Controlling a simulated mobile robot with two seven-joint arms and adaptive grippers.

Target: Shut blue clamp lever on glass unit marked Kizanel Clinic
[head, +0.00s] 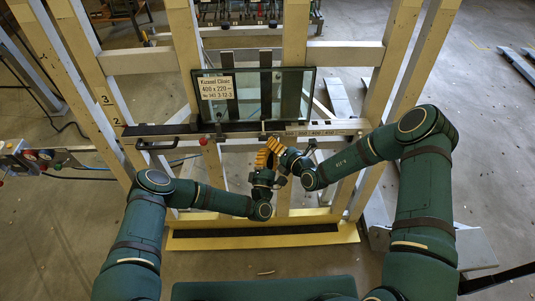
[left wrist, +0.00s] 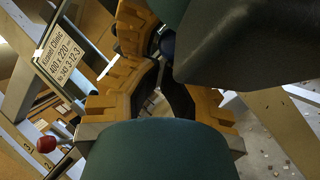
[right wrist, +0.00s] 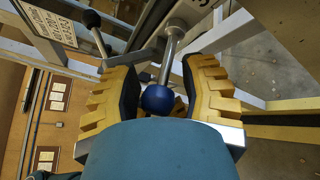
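The glass unit (head: 262,96) stands in the frame with a white label (head: 218,87) reading what looks like Kizanel Clinic, 400 x 220; the label also shows in the left wrist view (left wrist: 66,52). The blue ball knob (right wrist: 158,98) of a metal lever lies between the fingers of my right gripper (right wrist: 165,90). The right gripper is open, its pads on both sides of the knob with narrow gaps. My left gripper (left wrist: 161,68) has its fingertips drawn together, with nothing seen between them. It is close beside the right gripper, which partly hides the knob in the head view.
A red knob (head: 203,141) sits below the glass unit's left side and a black-knobbed lever (right wrist: 92,18) is beside the blue one. A dark ledge bar (head: 170,129) crosses the wooden frame. A control box (head: 38,157) stands at left. Both grippers crowd each other.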

